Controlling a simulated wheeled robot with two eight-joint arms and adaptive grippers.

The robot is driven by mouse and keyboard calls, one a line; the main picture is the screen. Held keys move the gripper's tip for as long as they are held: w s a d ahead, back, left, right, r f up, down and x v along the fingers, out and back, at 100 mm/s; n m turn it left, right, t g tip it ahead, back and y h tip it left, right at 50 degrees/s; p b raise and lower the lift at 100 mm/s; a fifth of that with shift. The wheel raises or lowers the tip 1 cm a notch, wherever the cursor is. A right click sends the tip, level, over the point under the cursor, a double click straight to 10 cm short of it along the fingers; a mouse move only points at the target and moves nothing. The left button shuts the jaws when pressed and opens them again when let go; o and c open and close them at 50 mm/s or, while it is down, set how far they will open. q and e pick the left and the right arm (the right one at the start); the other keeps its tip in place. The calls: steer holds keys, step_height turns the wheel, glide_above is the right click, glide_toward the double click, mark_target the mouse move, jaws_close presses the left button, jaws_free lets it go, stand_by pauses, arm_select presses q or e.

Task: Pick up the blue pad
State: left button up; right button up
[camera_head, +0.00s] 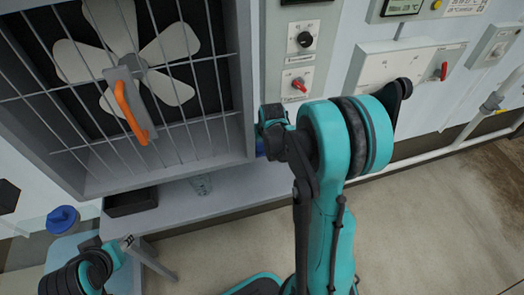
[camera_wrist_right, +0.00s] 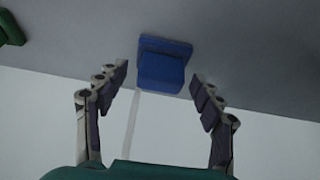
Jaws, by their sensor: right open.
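The blue pad (camera_wrist_right: 163,68) is a small blue block on a grey surface at the upper middle of the right wrist view. My right gripper (camera_wrist_right: 160,82) is open, with one finger on each side of the pad in that view. Clear gaps show between the fingers and the pad, and nothing is held. In the head view, a small blue patch (camera_head: 260,147) shows beside my right wrist and may be the pad. My right arm hides the right gripper there.
A caged fan (camera_head: 190,90) with an orange-handled piece (camera_head: 132,105) stands at left above a grey shelf (camera_head: 235,185). Wall panels with knobs (camera_head: 299,83) and a white pipe (camera_head: 440,153) are at right.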

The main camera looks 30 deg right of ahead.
steer(key=shift+w+f, duration=0.15)
steer(key=shift+f, duration=0.2)
steer(key=c, duration=1.3)
steer(key=shift+o, duration=0.2)
steer(key=shift+r, duration=0.1)
steer(key=shift+s+r+p, duration=0.2)
steer(key=shift+r+p, duration=0.2)
steer(key=shift+p, duration=0.05)
step_height(320, 180, up, 7)
steer(key=p, duration=0.3)
steer(key=shift+f, duration=0.1)
steer(key=s+a+p, duration=0.1)
steer(key=s+a, duration=0.1)
steer(key=s, duration=0.7)
steer(key=s+a+p, duration=0.2)
steer(key=s, duration=0.8)
steer(key=shift+a+f+p, duration=0.3)
steer(key=shift+a+f, duration=0.05)
